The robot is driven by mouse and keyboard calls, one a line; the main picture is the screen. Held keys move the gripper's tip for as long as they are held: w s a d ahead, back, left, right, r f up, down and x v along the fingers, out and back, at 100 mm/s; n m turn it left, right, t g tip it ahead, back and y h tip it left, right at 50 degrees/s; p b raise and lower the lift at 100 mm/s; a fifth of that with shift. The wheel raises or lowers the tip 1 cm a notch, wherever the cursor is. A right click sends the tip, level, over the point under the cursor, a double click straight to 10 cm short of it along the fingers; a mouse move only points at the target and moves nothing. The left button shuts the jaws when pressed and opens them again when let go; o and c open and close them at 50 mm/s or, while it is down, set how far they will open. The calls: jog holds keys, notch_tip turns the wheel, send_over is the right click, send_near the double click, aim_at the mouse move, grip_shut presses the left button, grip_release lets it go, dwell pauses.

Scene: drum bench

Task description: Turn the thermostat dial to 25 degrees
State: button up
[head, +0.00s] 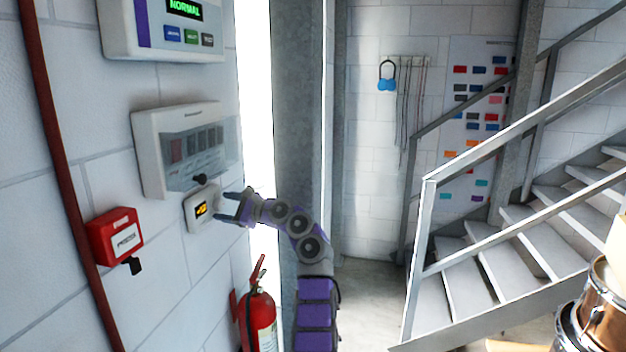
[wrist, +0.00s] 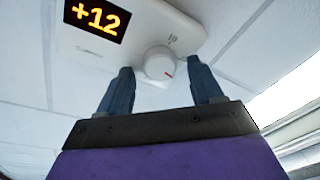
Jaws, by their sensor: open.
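The thermostat (head: 196,222) is a small white box on the left wall in the head view, below a larger white panel. In the wrist view its display (wrist: 97,18) reads +12 in orange. Its round white dial (wrist: 159,64) has a red mark on its lower right side. My gripper (head: 229,205) is close to the thermostat, on its right. In the wrist view my gripper (wrist: 160,82) is open, with one finger on each side of the dial and a gap on both sides. Nothing is held. In the head view the dial is hard to make out behind the fingers.
A white panel (head: 172,148) with a dark knob sits just above the thermostat. A red call box (head: 114,238) is at lower left and a fire extinguisher (head: 261,318) stands below. Stairs (head: 500,262) fill the right side.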

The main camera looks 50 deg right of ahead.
jog(key=shift+d+n+b, duration=0.1)
jog(key=shift+n+b, duration=0.75)
jog(key=shift+n, duration=0.15)
jog(key=shift+f+n+b, duration=0.1)
jog(key=shift+n+b, duration=0.2)
jog(key=shift+n, duration=0.3)
